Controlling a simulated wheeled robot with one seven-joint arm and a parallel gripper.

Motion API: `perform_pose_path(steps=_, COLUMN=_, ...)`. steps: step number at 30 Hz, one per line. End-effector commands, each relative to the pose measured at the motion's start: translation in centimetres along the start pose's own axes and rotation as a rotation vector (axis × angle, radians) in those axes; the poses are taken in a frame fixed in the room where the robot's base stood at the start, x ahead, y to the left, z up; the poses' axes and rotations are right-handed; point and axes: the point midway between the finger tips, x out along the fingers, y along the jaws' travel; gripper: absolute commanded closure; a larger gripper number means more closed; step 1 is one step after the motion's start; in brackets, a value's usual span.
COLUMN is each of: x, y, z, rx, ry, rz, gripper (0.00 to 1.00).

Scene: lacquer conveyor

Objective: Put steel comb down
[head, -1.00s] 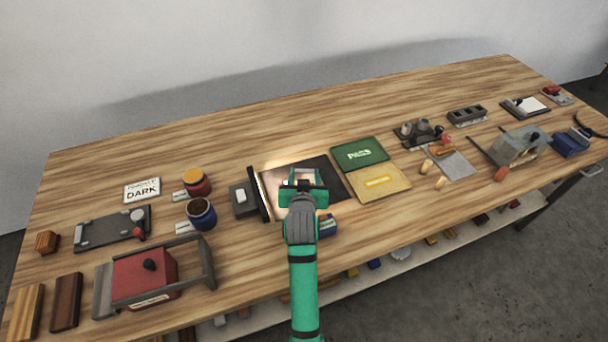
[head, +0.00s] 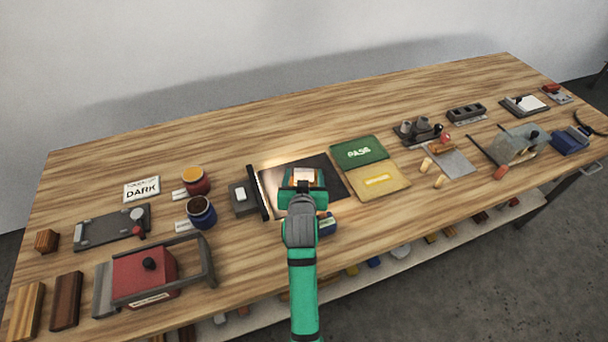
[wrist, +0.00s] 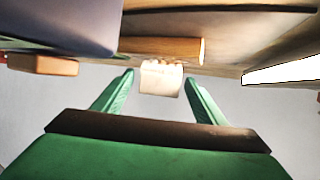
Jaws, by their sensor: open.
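A small pale plate with a notched edge, likely the steel comb (wrist: 161,79), shows between my fingertips in the wrist view. My gripper (wrist: 159,80) is open, with a gap on both sides of the plate. In the head view my gripper (head: 303,177) is over the dark square mat (head: 330,178), and a pale patch shows between its fingers. The hand hides part of the mat, and whether the plate rests on a surface cannot be told.
A grey block with a dark upright plate (head: 243,198) stands left of the mat. Right of it lie a green PASS panel (head: 358,152) and a yellow panel (head: 376,184). A blue object (head: 327,224) sits close by my wrist. The back of the bench is clear.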

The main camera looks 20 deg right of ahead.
Motion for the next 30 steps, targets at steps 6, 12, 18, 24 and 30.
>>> perform_pose_path(steps=6, x=-4.4, y=0.0, z=0.0, rx=0.0, ry=0.001, rz=0.0, gripper=0.35)
perform_pose_path(steps=12, x=-8.1, y=0.0, z=0.0, rx=0.0, ry=0.001, rz=0.0, gripper=0.35)
perform_pose_path(steps=18, x=-10.2, y=0.0, z=0.0, rx=0.0, ry=0.001, rz=0.0, gripper=0.35)
perform_pose_path(steps=24, x=-10.8, y=0.0, z=0.0, rx=0.0, ry=0.0, rz=0.0, gripper=0.35)
perform_pose_path(steps=30, x=-10.8, y=0.0, z=0.0, rx=0.0, ry=0.0, rz=0.0, gripper=0.35)
